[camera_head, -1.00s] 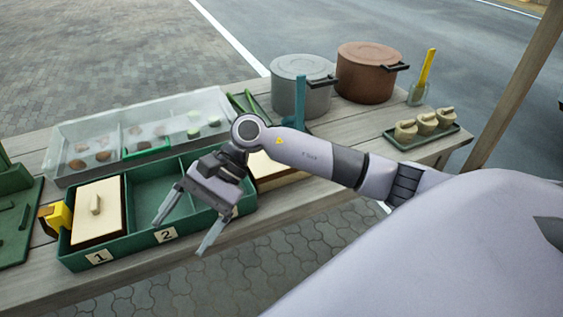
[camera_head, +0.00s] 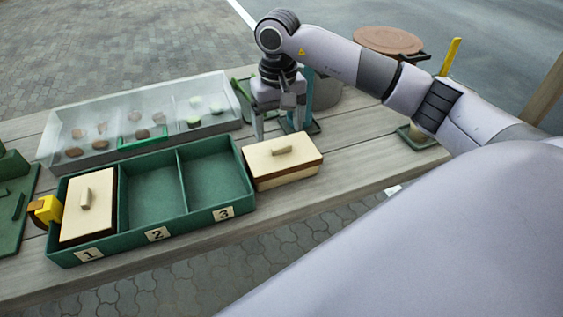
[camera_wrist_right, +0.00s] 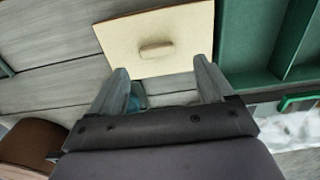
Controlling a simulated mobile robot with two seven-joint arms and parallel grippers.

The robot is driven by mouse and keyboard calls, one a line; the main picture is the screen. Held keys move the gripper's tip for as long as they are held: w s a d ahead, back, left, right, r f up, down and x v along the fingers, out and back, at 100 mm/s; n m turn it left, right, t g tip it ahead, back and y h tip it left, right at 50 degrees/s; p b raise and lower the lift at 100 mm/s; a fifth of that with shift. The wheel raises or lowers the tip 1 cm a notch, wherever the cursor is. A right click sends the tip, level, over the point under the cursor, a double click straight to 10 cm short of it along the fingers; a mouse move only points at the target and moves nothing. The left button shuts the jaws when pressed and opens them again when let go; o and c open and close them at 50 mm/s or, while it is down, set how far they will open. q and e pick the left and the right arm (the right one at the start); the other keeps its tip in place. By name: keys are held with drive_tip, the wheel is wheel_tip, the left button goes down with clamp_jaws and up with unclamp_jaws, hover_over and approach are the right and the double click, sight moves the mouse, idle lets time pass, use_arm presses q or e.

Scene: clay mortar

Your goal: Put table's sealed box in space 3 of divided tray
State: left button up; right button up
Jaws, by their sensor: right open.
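The sealed box (camera_head: 283,162), cream with a small raised handle on its lid, sits on the table just right of the divided tray. It also shows in the right wrist view (camera_wrist_right: 178,27). The green divided tray (camera_head: 160,238) has spaces numbered 1, 2 and 3. Space 3 (camera_head: 213,174) and space 2 are empty; space 1 holds another cream box (camera_head: 88,207). My right gripper (camera_head: 273,135) is open, fingers pointing down, just behind the sealed box. In the right wrist view the fingertips (camera_wrist_right: 160,70) are near the box's edge, with nothing between them. My left gripper is out of view.
A clear-lidded case (camera_head: 140,120) with several round items stands behind the tray. A yellow object (camera_head: 45,211) touches the tray's left end. A brown pot (camera_head: 388,41) and a grey pot (camera_head: 327,92) stand at the back right, partly hidden by my arm.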

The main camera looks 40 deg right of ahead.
sight(281, 146)
drive_tip(key=f, duration=0.4)
drive_tip(key=shift+s+d+f, duration=0.1)
drive_tip(key=shift+s+f, duration=0.2)
drive_tip(key=shift+f, duration=0.1)
clamp_jaws()
drive_tip(key=shift+r, duration=0.15)
